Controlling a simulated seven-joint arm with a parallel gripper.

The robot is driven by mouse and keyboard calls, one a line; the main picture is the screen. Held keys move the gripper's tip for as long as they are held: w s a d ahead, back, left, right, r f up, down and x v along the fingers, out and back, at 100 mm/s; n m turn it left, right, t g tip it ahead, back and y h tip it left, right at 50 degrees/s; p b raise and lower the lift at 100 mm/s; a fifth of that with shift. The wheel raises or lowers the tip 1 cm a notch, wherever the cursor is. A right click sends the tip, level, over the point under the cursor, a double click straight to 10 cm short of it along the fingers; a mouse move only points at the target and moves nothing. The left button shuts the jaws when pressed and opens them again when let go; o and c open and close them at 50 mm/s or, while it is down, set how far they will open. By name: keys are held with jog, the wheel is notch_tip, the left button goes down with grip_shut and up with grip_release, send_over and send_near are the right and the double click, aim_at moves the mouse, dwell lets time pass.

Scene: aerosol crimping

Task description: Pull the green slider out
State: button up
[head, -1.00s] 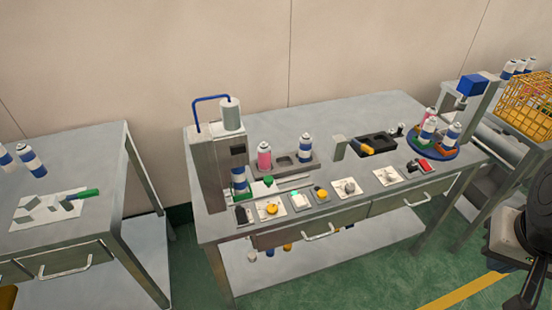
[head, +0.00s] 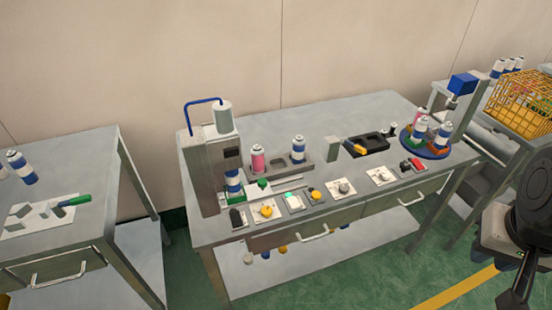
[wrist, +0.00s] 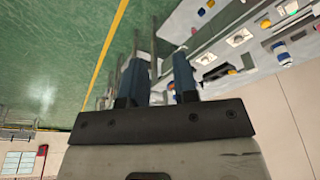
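The green slider knob (head: 262,183) shows in the head view at the foot of the grey crimping machine (head: 205,165), on a pale strip at the left of the middle table. In the head view my arm is at the right edge, in front of the table and far from the slider.
Several buttons and knobs (head: 266,211) line the table's front edge. A pink can (head: 258,158) and a blue-and-white can (head: 298,149) stand in a grey rack. A round blue turntable (head: 425,148) holds cans at the right. A yellow basket (head: 525,105) stands farther right.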

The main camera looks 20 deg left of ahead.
jog(key=shift+o, duration=1.1)
jog(key=shift+w+a, duration=0.15)
jog(key=shift+w, duration=0.1)
jog(key=o, duration=0.3)
jog(key=w+a+n, duration=0.2)
jog(key=w+a, duration=0.7)
jog(key=w, duration=0.2)
jog(key=shift+w+a+f+g+y, duration=0.3)
jog(key=shift+a+f+g, duration=0.05)
jog(key=shift+a+g, duration=0.05)
jog(key=n+g, duration=0.2)
jog(key=n, duration=0.3)
send_over(262, 181)
notch_tip(262, 181, down, 18)
jog(key=shift+d+f, duration=0.15)
jog(key=shift+f, duration=0.05)
jog(key=shift+a+f, duration=0.1)
jog(key=shift+a, duration=0.1)
jog(key=shift+f, duration=0.2)
jog(key=shift+f, duration=3.7)
